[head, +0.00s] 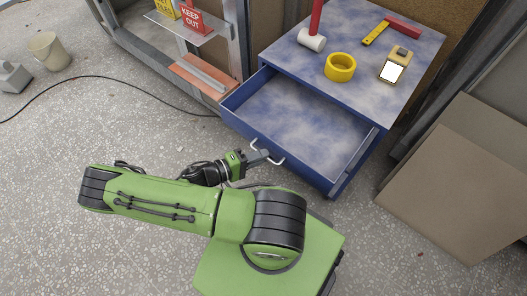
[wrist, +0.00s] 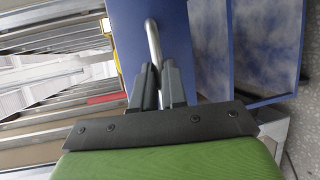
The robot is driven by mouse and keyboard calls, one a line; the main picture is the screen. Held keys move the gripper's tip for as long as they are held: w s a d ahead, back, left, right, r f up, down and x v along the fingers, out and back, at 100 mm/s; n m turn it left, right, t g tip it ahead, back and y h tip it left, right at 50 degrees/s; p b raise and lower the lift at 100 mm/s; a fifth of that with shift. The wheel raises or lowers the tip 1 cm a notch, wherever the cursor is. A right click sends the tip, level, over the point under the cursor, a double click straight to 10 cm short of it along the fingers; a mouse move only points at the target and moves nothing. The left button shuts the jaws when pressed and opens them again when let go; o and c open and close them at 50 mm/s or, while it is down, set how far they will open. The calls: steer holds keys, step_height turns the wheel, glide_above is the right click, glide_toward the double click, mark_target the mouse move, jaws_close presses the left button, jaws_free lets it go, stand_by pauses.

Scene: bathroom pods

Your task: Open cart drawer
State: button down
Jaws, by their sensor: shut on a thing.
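The blue cart (head: 350,95) stands at the upper right in the head view, with tools on its top. Its top drawer (head: 300,125) is pulled well out and looks empty inside. The drawer has a pale metal bar handle (head: 268,155) on its front. My gripper (head: 258,157) is at this handle and shut on it. In the wrist view the two dark fingers (wrist: 159,85) close around the handle bar (wrist: 153,45), against the blue drawer front (wrist: 187,30). The exact finger contact is partly hidden.
A mallet (head: 312,38), a yellow tape roll (head: 340,67), a yellow device (head: 395,65) and a red-and-yellow tool (head: 390,30) lie on the cart. Brown panels (head: 460,165) lie to the right. A bucket (head: 49,51) and a cable (head: 130,82) are at left. Floor at left is mostly clear.

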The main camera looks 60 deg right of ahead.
steer(key=c, duration=1.2)
jaws_free()
steer(key=p+v, duration=0.1)
steer(key=v, duration=1.4)
steer(key=shift+w+a+r, duration=0.15)
steer(key=shift+a, duration=0.15)
